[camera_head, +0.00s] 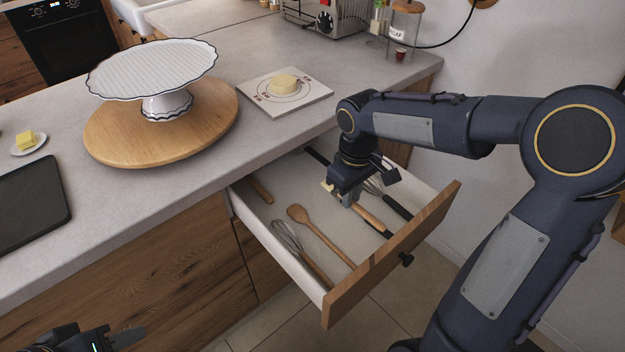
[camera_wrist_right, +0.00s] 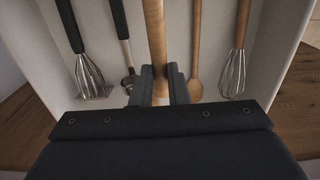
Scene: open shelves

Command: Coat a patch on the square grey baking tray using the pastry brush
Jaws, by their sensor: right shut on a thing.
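The dark grey baking tray (camera_head: 30,207) lies flat on the counter at the left edge of the head view, partly cut off. My right gripper (camera_head: 348,199) is down in the open drawer, shut on a wooden-handled tool that looks like the pastry brush (camera_head: 371,217). Its handle runs between the fingers (camera_wrist_right: 164,88) in the right wrist view (camera_wrist_right: 155,35). A pale end, perhaps bristles, shows beside the gripper in the head view; the rest is hidden. My left gripper (camera_head: 122,338) is at the bottom left, and its opening cannot be made out.
The open drawer (camera_head: 385,265) also holds a wooden spoon (camera_head: 318,233), whisks (camera_head: 287,237) and dark-handled tools. A cake stand (camera_head: 150,70) stands on a round wooden board (camera_head: 110,145). Butter on a saucer (camera_head: 27,143) sits near the tray. A square board (camera_head: 305,98) bears a pale round.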

